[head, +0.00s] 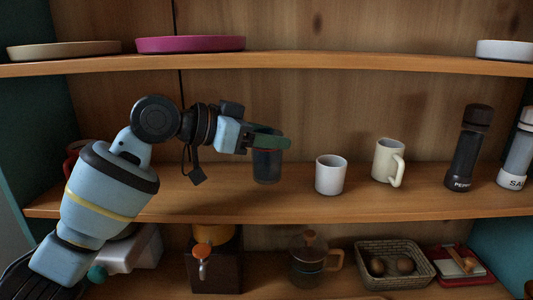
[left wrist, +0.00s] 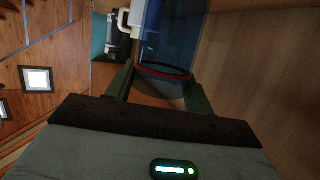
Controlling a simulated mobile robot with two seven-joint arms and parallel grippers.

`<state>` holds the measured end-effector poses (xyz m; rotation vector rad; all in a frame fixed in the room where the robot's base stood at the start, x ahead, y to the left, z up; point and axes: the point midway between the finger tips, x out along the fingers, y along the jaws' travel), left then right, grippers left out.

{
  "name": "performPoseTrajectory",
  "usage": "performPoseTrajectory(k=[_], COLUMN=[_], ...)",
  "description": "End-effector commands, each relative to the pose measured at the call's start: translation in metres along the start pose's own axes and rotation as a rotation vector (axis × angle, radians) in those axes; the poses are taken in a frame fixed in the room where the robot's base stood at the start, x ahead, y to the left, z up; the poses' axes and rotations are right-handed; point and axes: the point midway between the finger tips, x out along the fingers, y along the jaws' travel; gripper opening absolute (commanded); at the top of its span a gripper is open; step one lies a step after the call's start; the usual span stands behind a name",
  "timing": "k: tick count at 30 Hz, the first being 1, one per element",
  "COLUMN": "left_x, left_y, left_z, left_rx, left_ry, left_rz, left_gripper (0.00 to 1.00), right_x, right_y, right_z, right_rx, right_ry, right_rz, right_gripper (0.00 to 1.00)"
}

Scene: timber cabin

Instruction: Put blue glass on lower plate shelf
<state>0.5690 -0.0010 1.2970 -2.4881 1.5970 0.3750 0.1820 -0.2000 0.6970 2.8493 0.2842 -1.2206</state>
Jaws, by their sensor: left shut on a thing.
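The dark blue, see-through glass (head: 267,168) is upright at the middle shelf (head: 225,197), left of the white cup. I cannot tell whether its base touches the board. My left gripper (head: 268,141) comes in from the left and is shut on the glass near its rim. The upper shelf (head: 300,64) holds a beige plate (head: 64,49), a magenta plate (head: 190,44) and a white dish (head: 506,50). My right gripper is not seen.
A white cup (head: 331,175), a cream mug (head: 388,160), a pepper mill (head: 468,148) and a salt mill (head: 518,152) stand right of the glass. The bottom shelf holds a grinder (head: 215,262), a glass pot (head: 309,262) and a basket (head: 395,264).

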Motion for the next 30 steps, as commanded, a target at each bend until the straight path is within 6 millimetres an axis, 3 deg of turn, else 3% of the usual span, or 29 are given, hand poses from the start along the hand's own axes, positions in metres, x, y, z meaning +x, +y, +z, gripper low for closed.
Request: performPoseTrajectory(k=[7,19,20,24,30], left_x=[0.010,0.011,0.011,0.011,0.011], left_y=[0.000,0.000,0.000,0.000,0.000], left_z=[0.031,0.036,0.036,0.036,0.036], left_rx=[-0.001,0.000,0.000,0.000,0.000], left_ry=[0.000,0.001,0.000,0.000,0.000], left_rz=[0.001,0.000,0.000,0.000,0.000], left_gripper=[0.13,0.13,0.55,0.74,0.74], right_x=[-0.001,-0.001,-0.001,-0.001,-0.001], right_y=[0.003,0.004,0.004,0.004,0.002], right_z=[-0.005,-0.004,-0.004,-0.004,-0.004], right_rx=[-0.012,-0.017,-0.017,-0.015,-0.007], right_ry=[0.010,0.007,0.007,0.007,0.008], right_rz=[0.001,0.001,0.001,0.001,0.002], right_gripper=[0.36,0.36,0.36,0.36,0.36])
